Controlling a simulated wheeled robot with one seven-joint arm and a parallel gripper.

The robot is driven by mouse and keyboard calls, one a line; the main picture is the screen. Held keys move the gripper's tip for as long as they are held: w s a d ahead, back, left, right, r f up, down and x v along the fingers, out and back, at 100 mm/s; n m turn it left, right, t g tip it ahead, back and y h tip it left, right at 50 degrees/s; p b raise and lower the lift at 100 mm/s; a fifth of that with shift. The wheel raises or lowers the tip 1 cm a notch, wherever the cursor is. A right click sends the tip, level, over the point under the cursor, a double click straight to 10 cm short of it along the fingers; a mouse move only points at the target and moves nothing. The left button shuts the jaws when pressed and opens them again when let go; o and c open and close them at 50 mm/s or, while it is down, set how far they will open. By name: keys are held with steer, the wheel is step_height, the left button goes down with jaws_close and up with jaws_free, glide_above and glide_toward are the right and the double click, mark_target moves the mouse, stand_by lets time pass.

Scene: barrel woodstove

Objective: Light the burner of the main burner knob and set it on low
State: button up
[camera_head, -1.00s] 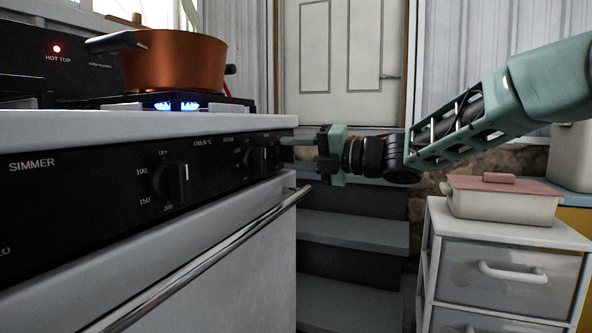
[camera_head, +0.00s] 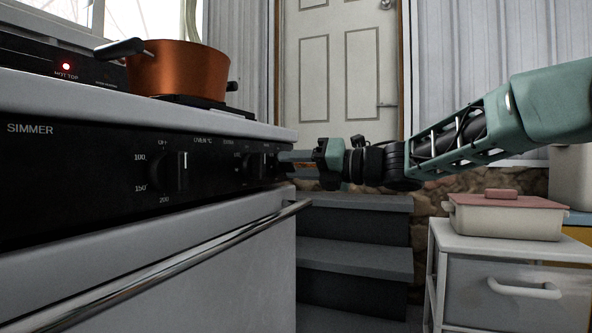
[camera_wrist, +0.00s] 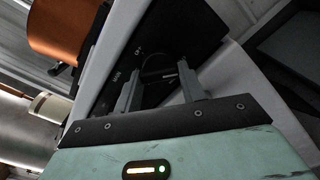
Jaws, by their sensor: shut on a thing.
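The right-hand knob (camera_head: 257,166) on the stove's black front panel is dark and round, and I take it as the main burner knob. My gripper (camera_head: 284,160) reaches in from the right and is shut on it. In the wrist view the two fingers of my gripper (camera_wrist: 160,75) stand on either side of the dark knob (camera_wrist: 157,66). Its pointer setting is not readable. The burner (camera_head: 205,102) sits under a copper pot (camera_head: 180,70); no flame shows there in this view, and the low stovetop angle hides much of it.
A second knob (camera_head: 176,172) with temperature marks is left on the panel. A chrome oven handle (camera_head: 190,258) runs below. Grey steps (camera_head: 355,220) lie beyond my gripper. A white drawer cart (camera_head: 480,235) holds a lidded dish (camera_head: 507,215). A red HOT TOP light glows.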

steer(key=shift+f, duration=0.1)
steer(key=o, duration=1)
steer(key=shift+p+v, duration=2.45)
steer(key=shift+v, duration=6.25)
